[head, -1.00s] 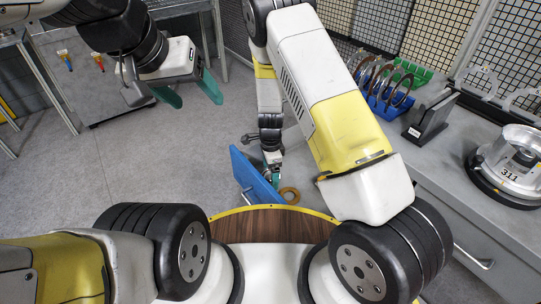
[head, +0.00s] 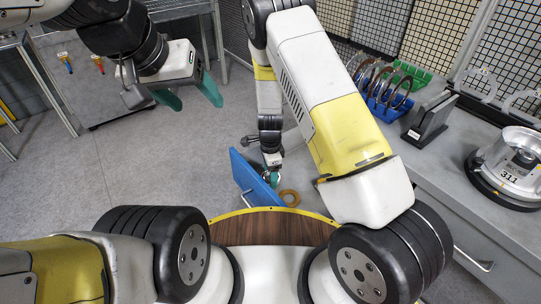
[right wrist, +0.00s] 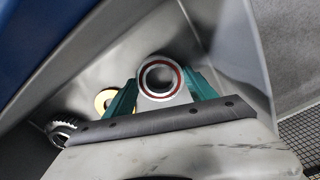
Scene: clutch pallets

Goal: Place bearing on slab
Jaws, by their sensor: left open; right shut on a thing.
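The bearing (right wrist: 142,78), a silver ring with a dark red inner band, sits between the teal fingers of my right gripper (right wrist: 160,92) in the right wrist view. That gripper is shut on it. In the head view my right gripper (head: 273,178) is low, just behind a blue panel (head: 250,178) that looks like the front of an open drawer. The bearing is too small to make out there. My left gripper (head: 190,98) is open and empty at upper left, over the floor. I cannot pick out the slab with certainty.
A tan ring (head: 290,197) lies beside my right gripper; a toothed metal part (right wrist: 62,128) is near it in the wrist view. The grey workbench (head: 455,150) at right holds blue and green racks, a dark stand (head: 428,118) and a round unit marked 311 (head: 512,165).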

